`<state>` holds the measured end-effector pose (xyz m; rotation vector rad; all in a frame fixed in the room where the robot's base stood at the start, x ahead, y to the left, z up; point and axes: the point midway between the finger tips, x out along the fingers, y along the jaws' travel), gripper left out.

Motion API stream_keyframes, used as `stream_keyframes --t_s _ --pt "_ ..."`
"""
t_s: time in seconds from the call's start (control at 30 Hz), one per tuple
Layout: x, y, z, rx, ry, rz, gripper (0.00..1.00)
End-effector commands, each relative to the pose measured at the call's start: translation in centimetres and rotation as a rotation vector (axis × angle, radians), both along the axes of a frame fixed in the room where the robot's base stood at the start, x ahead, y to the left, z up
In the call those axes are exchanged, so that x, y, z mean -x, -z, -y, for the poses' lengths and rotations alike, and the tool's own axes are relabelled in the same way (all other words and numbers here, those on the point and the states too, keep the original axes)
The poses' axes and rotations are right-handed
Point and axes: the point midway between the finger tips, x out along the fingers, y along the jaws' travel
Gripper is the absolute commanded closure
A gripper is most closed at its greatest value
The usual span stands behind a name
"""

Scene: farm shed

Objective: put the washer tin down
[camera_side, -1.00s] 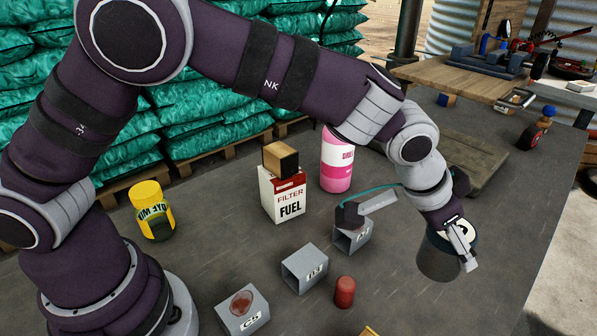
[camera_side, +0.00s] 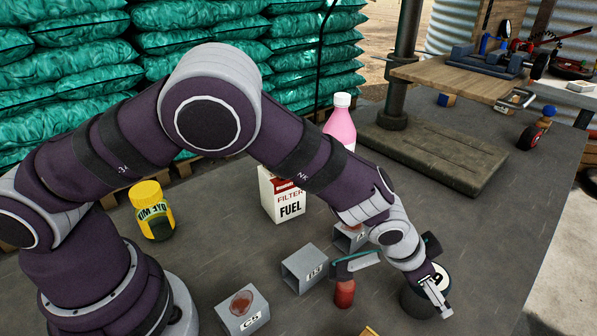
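The washer tin (camera_side: 413,304) is a dark grey round tin with an open top, at the lower right of the side view. My gripper (camera_side: 436,293) points down at its rim, with a finger showing on the near side, and appears shut on it. The other finger is hidden. The tin looks upright, at or just above the dark bench top; I cannot tell whether its base touches.
Left of the tin are a red cylinder (camera_side: 344,294) and grey open boxes, one marked "B" (camera_side: 305,268) and another (camera_side: 242,310) nearer. A fuel filter box (camera_side: 283,197), pink bottle (camera_side: 341,125) and yellow jar (camera_side: 152,212) stand behind. Bench right of the tin is clear.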

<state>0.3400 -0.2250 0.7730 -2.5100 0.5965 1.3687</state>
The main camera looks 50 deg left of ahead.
Motion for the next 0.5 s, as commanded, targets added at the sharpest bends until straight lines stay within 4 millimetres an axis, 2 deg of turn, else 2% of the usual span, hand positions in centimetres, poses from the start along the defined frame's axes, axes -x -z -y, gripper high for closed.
stream_keyframes --t_s 0.33,0.5 --pt "0.0 -0.1 0.0 0.0 0.0 0.0 0.13" --pt "0.8 -1.8 -0.4 0.002 0.0 0.001 0.13"
